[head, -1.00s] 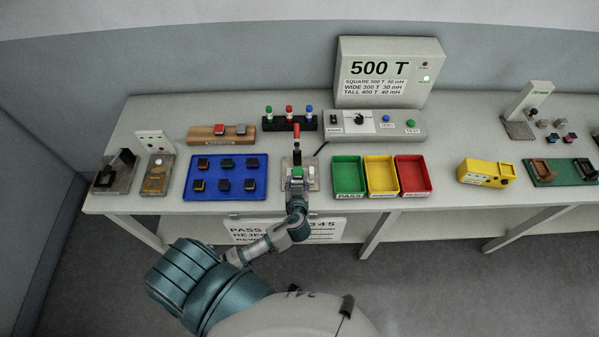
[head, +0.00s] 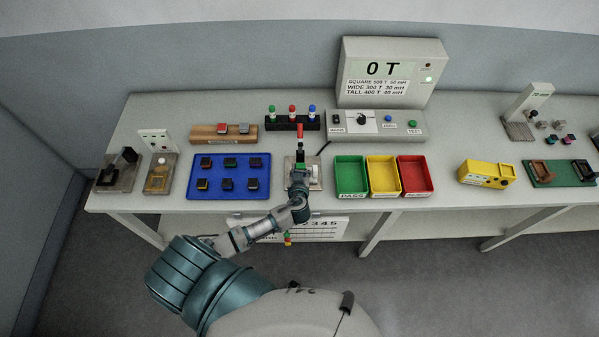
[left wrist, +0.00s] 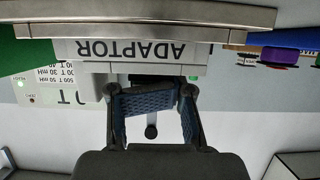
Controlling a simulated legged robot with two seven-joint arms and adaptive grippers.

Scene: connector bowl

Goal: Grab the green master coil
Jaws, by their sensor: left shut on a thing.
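The green coil (head: 300,168) shows as a small green patch at the test adaptor (head: 315,178), at the front middle of the bench. My left gripper (head: 299,180) is at the adaptor from the front, shut on the green coil. In the left wrist view my left gripper (left wrist: 152,92) has its two fingers close below the ADAPTOR label (left wrist: 130,50), which appears upside down. A dark part and a small green edge (left wrist: 193,78) show at the fingertips; most of the coil is hidden. My right gripper is not in view.
A red-handled lever (head: 299,132) stands behind the adaptor. A blue tray (head: 213,193) of several coils lies left; green (head: 350,192), yellow (head: 384,192) and red (head: 416,192) bins stand right. The tester display (head: 385,69) reads 0 T.

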